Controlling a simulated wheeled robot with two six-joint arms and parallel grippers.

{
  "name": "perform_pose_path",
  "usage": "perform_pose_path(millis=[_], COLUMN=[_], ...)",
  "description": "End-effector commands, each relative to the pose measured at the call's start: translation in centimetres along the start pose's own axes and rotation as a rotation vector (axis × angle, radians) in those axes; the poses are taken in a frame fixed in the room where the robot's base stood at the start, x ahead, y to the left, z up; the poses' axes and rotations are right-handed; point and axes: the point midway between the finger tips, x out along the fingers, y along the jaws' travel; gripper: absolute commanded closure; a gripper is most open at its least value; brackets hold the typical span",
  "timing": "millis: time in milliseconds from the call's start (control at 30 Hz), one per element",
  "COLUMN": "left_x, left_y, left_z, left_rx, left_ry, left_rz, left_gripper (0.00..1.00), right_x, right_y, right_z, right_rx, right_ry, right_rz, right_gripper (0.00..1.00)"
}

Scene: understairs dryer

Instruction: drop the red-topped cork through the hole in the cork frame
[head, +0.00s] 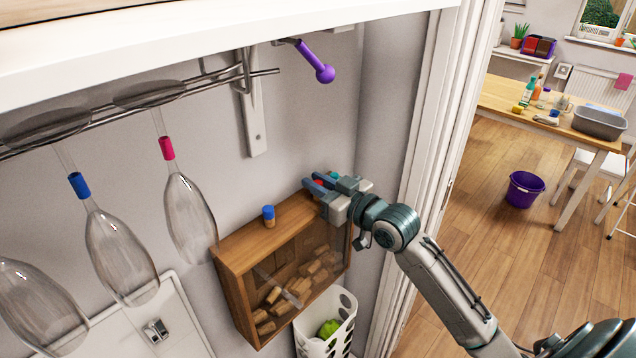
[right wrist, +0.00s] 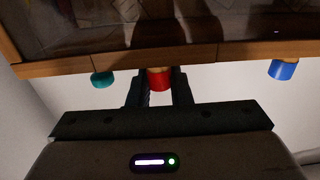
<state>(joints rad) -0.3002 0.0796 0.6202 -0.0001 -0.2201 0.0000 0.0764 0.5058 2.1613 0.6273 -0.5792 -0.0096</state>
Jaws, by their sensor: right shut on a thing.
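The cork frame (head: 232,254) is a shallow wooden box with a clear front and several loose corks inside, against the grey wall. Its top edge also shows in the right wrist view (right wrist: 60,68). My right gripper (head: 316,186) is over the right part of the frame's top, shut on the red-topped cork (right wrist: 159,79). Only a little of the red top (head: 320,182) shows between the fingers in the head view. I cannot tell whether the cork touches the frame. The hole is not visible. My left gripper is not in view.
A blue-topped cork (head: 268,213) stands left on the frame's top. A teal-topped cork (right wrist: 103,79) is close beside the right gripper. Glasses (head: 190,218) hang at left from a rail. A purple-handled item (head: 318,66) hangs above. A white basket (head: 338,325) is below, a door frame right.

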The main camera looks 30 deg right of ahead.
Motion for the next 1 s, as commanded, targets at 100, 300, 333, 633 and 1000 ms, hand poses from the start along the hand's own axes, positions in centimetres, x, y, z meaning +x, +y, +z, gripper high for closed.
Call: perform_pose_path(millis=[100, 300, 333, 633, 1000], left_x=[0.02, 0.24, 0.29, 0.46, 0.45], left_y=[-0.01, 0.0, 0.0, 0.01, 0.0], left_z=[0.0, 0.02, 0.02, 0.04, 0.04], left_rx=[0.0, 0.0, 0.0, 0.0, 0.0], left_ry=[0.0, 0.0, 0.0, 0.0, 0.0], left_rz=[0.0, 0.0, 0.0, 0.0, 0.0], left_gripper=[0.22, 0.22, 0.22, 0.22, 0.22], right_x=[0.0, 0.0, 0.0, -0.01, -0.01], right_y=[0.0, 0.0, 0.0, -0.01, -0.01], right_z=[0.03, 0.35, 0.42, 0.71, 0.7], right_rx=[0.0, 0.0, 0.001, 0.0, 0.0], right_ry=[0.0, 0.0, 0.0, 0.0, 0.0], right_rz=[0.0, 0.0, 0.0, 0.0, 0.0], right_gripper=[0.89, 0.89, 0.89, 0.89, 0.56])
